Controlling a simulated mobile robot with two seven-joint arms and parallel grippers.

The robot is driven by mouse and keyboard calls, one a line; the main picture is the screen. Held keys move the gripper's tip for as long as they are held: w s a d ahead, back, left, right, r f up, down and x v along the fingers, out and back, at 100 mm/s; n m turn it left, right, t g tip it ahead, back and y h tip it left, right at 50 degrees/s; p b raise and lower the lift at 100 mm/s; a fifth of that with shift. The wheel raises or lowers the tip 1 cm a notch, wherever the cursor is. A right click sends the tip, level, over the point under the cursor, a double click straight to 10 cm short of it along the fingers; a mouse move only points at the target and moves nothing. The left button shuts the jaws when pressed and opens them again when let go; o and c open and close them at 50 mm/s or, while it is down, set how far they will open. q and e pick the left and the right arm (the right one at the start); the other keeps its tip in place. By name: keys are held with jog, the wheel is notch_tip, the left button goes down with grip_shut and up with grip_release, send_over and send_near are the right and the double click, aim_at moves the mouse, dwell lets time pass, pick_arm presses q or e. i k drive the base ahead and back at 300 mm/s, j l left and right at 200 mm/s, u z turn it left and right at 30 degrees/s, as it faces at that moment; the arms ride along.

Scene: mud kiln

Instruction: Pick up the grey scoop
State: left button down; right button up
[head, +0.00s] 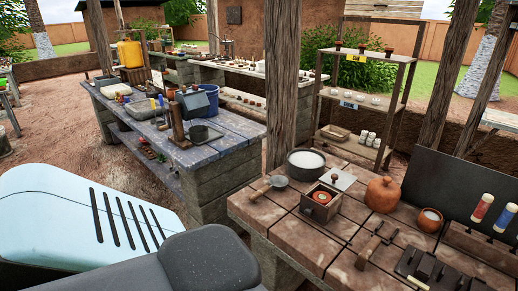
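What looks like the grey scoop (278,181) lies near the left edge of the brown tiled counter (330,238). It has a round grey bowl and a wooden handle pointing to the lower left. It lies beside a dark pot of white material (306,164) and a small wooden box with an orange round item (320,203). Nothing covers the scoop. Neither of my grippers shows in the head view.
An orange lidded jar (384,194), a small bowl of white powder (430,219) and dark tools (374,246) share the counter. Wooden posts (284,90) rise behind it. A grey-topped bench (225,138) with a blue container stands to the left, and shelves (362,105) stand behind.

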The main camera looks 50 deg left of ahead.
aim_at(277, 182)
jog(key=u, duration=1.65)
